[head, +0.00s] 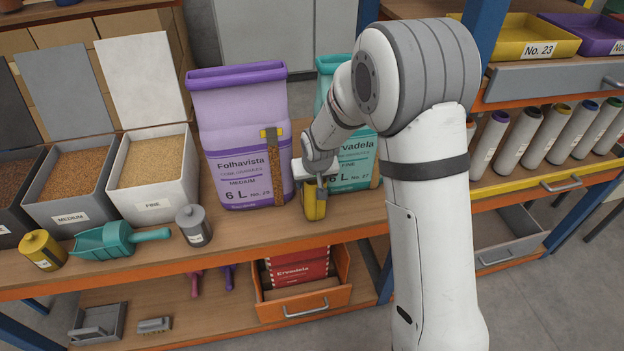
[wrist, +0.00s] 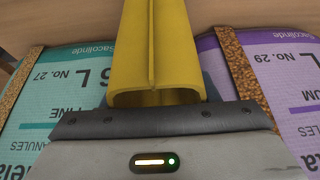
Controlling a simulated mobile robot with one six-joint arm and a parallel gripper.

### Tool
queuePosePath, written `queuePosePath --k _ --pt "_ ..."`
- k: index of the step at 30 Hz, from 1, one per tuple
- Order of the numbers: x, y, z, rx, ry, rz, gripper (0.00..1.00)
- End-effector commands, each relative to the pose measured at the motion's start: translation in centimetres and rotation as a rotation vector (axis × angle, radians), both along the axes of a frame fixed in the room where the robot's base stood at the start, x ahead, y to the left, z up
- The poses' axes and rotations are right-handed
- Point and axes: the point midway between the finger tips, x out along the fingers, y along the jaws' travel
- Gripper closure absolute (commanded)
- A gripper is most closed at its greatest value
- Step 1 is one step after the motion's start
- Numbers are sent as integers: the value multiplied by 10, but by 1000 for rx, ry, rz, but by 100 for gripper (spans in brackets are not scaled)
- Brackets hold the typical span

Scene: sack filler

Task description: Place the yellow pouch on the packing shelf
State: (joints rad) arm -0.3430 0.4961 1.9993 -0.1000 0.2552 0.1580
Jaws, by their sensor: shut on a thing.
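My gripper (head: 318,182) points down between the purple sack (head: 232,110) and the teal sack (head: 352,160), over the front of the wooden bench. It is shut on a yellow thing, which I take for the yellow pouch (head: 314,206). In the wrist view the yellow pouch (wrist: 160,45) runs away from the dark jaw edge (wrist: 155,112), with a raised seam along its middle and a hollow-looking near end. I cannot tell whether it touches the bench top. My arm hides part of the teal sack. Which surface is the packing shelf is unclear.
Grain bins (head: 152,175), a teal scoop (head: 115,238), a grey canister (head: 193,225) and a yellow canister (head: 40,250) stand at left. An open orange drawer (head: 305,300) is below. At right, a rack holds several tubes (head: 517,137) and a yellow tray (head: 520,35).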

Motion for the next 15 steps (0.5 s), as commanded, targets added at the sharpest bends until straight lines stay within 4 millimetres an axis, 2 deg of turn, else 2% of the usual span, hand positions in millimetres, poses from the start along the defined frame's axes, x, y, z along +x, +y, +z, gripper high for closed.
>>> queuePosePath --k 10,11,15 --pt "0 0 -5 0 -1 1 67" --pt "0 1 -3 0 -1 1 45" --pt "0 1 -3 0 -1 1 33"
